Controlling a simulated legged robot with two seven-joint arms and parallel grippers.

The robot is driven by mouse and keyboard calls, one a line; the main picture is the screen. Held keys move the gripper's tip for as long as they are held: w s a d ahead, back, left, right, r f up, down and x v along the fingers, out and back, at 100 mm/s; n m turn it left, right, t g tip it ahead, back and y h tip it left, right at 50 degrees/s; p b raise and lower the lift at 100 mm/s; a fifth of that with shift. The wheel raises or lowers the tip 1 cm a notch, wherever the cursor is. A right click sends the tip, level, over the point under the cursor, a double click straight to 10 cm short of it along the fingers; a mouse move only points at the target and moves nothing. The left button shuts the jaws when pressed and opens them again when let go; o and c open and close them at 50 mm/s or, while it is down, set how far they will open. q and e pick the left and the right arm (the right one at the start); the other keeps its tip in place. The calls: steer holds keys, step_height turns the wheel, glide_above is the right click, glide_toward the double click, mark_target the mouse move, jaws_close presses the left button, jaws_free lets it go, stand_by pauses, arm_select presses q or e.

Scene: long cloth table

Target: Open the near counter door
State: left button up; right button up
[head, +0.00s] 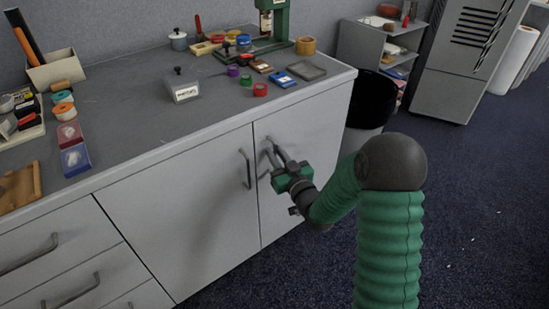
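The grey counter has two plain doors side by side in its front: a left door (190,200) with a vertical bar handle (246,168) and a right door (315,125). Both doors look closed, flush with the front. My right gripper (272,149), with a green body, is at the handle side of the right door, just right of the left door's handle. Its fingers overlap the right door's handle, which is mostly hidden. I cannot tell whether they grip it or are only beside it. My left gripper is out of view.
Drawers (70,265) with bar handles are at the left. A dark bin (371,100) stands past the counter's right end.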

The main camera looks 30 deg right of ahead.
steer(key=shift+w, duration=0.35)
steer(key=shift+d, duration=0.1)
jaws_close()
stand_by(1.1)
